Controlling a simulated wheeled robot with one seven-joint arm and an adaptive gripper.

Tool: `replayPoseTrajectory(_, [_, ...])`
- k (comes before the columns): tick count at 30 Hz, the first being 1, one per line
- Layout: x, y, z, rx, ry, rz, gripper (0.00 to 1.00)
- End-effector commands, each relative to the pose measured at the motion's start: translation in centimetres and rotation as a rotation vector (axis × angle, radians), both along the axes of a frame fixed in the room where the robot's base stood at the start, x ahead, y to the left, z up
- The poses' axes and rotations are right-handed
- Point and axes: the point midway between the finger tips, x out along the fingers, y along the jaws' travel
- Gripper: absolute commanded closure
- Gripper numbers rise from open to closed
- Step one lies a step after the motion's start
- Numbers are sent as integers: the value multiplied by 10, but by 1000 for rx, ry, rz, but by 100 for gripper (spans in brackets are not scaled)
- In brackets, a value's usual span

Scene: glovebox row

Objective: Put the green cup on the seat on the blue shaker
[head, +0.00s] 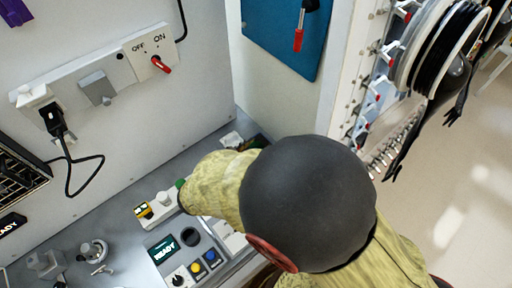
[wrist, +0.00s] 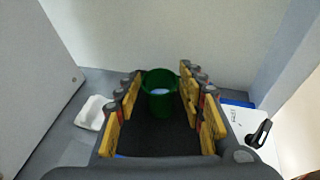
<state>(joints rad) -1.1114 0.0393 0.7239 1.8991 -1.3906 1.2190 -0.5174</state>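The green cup (wrist: 160,105) stands upright between the fingertips of my gripper (wrist: 161,88) in the wrist view. The yellow finger pads meet its sides left and right, so my gripper looks shut on it. Something pale shows inside the cup. In the head view only a sliver of green (head: 180,183) shows at the end of my sleeved arm, which hides the gripper. A control panel with a READY display (head: 163,250) and a dark round seat (head: 190,236) lies just below. I cannot tell whether this is the blue shaker; a blue edge (wrist: 238,103) shows at right in the wrist view.
A small device with a yellow top (head: 143,210) stands left of my arm. Metal fittings (head: 93,251) stand on the grey bench at lower left. The wall carries an ON/OFF switch (head: 160,64) and a cable (head: 70,165). A white object (wrist: 93,112) lies left of my gripper.

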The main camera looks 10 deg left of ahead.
Motion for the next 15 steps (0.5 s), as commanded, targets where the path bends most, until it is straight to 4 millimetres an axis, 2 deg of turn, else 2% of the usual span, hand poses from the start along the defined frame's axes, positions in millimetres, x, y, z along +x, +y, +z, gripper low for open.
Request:
replayPoseTrajectory(3, [0,0,0,0,0,0,52])
replayPoseTrajectory(15, [-3,2,5,1,0,2,52])
